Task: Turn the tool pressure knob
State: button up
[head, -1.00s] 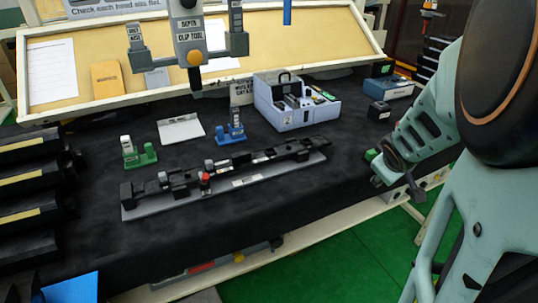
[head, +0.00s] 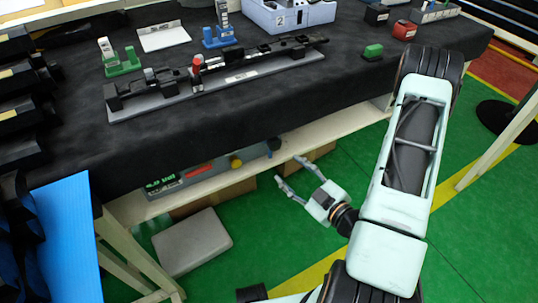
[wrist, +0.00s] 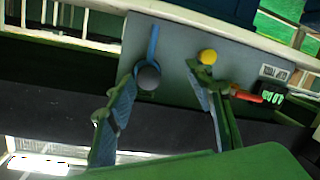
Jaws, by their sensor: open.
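A grey control panel (head: 212,178) sits under the front of the workbench. It also shows in the wrist view (wrist: 178,45). It carries a yellow knob (head: 237,163), a dark round knob (wrist: 148,76) with a blue bar, a red-orange piece (wrist: 247,97) and a green-lit display (wrist: 272,98). Their labels are too small to read, so I cannot tell which is the pressure knob. My gripper (head: 290,171) is open and empty in front of the panel's right end. In the wrist view, the dark knob is by the left finger and the yellow knob is just beyond the right fingertip.
A grey box (head: 192,243) and brown boxes lie below the panel. A blue panel (head: 66,240) stands at left.

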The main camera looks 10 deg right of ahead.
aim_at(276, 146)
jog(key=w+t+b, duration=0.1)
jog(key=w+b, duration=0.1)
jog(key=w+a+r+m+b, duration=0.1)
jog(key=w+b, duration=0.1)
jog(key=w+a+m+t+h+b, duration=0.1)
jog(key=w+b, duration=0.1)
jog(key=shift+w+a+r+t, duration=0.1)
jog(key=shift+w+r+t, duration=0.15)
jog(key=shift+r+t, duration=0.05)
jog(key=b+x, duration=0.1)
jog(key=b, duration=0.2)
jog(key=shift+w, duration=0.4)
jog(key=shift+w+a+r+b, duration=0.2)
jog(key=shift+w+b, duration=0.25)
jog(key=shift+b, duration=0.4)
jog(key=shift+c, duration=0.3)
jog(key=c, duration=1.1)
